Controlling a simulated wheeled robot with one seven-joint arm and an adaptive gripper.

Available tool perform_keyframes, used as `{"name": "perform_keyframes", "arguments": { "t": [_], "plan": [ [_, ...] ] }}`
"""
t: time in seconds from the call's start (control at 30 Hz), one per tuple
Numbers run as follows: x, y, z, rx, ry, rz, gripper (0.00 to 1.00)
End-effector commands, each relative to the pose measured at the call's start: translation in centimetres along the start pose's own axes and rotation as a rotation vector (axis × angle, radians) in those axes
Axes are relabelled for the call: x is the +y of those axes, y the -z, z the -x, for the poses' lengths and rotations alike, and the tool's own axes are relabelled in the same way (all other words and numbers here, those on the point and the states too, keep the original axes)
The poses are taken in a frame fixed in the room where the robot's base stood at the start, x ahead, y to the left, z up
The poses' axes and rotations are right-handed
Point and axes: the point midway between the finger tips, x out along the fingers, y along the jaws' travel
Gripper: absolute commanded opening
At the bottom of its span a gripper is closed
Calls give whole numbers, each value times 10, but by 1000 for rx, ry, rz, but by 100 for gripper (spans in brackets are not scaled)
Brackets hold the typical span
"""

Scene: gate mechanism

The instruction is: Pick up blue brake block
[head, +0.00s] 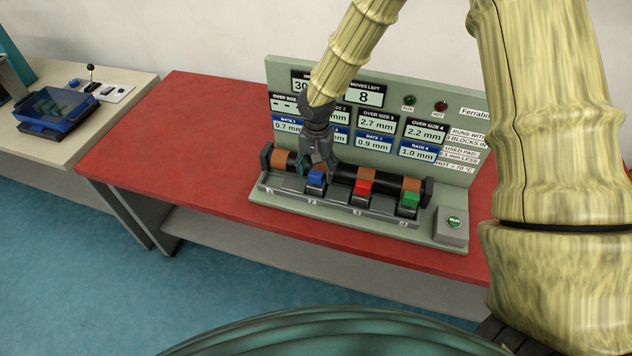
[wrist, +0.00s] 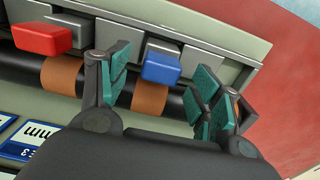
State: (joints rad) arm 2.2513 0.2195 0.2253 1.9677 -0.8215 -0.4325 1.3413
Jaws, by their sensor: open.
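The blue brake block (head: 316,177) sits in its slot on the front of the gate mechanism (head: 290,209). In the wrist view the blue block (wrist: 160,66) shows between the two open fingers, beyond a copper band on the dark roller. My gripper (head: 318,160) is just above and behind the block in the head view. In the wrist view my gripper (wrist: 162,82) has teal finger pads, one on each side of the block, with gaps between. It holds nothing. The lower part of the block is hidden in its holder.
A red block (head: 362,188) and a green block (head: 411,199) sit in slots to the right. The dark roller (head: 341,171) with copper bands runs behind them. A display panel (head: 375,97) rises at the back. A green RUN button (head: 454,222) is at the right.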

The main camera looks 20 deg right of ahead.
Motion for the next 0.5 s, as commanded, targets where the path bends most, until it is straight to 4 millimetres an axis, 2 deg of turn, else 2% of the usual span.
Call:
{"name": "perform_keyframes", "arguments": {
  "t": [0.2,0.5],
  "plan": [
    [0,0,-16,-1,-1,0,64],
    [0,0,-20,0,0,0,64]
  ]
}}
